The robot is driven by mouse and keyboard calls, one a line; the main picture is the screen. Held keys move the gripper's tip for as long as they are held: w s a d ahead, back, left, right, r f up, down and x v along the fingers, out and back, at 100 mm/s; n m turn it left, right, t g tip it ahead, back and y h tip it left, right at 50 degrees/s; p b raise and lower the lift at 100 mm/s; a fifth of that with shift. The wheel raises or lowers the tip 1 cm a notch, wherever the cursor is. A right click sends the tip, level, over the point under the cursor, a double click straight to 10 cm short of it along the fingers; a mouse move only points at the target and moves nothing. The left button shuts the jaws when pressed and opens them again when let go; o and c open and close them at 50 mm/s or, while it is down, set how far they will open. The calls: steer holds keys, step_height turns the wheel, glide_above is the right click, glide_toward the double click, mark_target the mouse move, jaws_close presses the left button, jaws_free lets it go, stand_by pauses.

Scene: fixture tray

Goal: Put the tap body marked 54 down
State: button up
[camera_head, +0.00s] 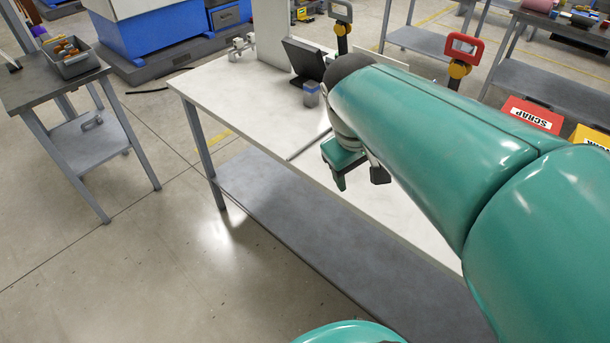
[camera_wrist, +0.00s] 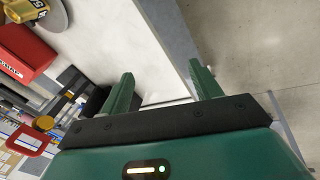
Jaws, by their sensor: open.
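My gripper (camera_head: 360,180) is over the front edge of the white bench (camera_head: 215,85). In the wrist view its two green fingers (camera_wrist: 161,72) stand wide apart with nothing between them. A yellow piece with dark marks (camera_wrist: 22,10) lies by a grey disc at the top left of the wrist view; its marks are cut off, so I cannot tell whether it is the tap body marked 54. Grey metal pieces (camera_head: 242,46) stand at the bench's far left, too small to read. My arm hides much of the bench.
A red SCRAP container (camera_head: 532,113) and a yellow one (camera_head: 591,136) are at the right. A side table (camera_head: 40,92) bears a grey bin (camera_head: 70,60). The bench's left part is mostly clear.

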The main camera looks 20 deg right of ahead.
steer(key=s+a+m+t+y, duration=0.1)
steer(key=s+a+t+y, duration=0.2)
steer(key=a, duration=0.7)
steer(key=shift+s+f+m+t, duration=0.15)
steer(key=shift+s+m+t, duration=0.25)
steer(key=shift+s, duration=0.4)
steer(key=shift+d, duration=0.1)
steer(key=shift+c, duration=0.2)
steer(key=c, duration=0.5)
steer(key=shift+c, duration=0.2)
